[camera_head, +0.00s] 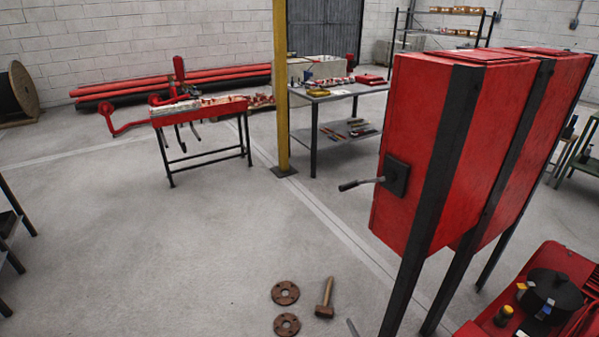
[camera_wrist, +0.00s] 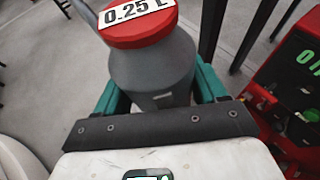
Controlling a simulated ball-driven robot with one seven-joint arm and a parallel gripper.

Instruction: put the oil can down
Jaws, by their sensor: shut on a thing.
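The oil can (camera_wrist: 158,65) is in the wrist view: a grey body with a red top that carries a white "0.25 L" label. My gripper (camera_wrist: 162,88) has its teal fingers on either side of the can's body and is shut on it. The can's base is hidden, and I cannot tell how high it is above any surface. Grey floor shows behind it. Neither my gripper nor the can shows in the head view.
A red box-like thing (camera_wrist: 299,65) with green lettering is at the right in the wrist view. In the head view, a red tray (camera_head: 565,258) holding a black pot is at lower right, below tall red cabinets (camera_head: 490,130). Two flanges (camera_head: 286,292) and a hammer (camera_head: 325,298) lie at bottom centre.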

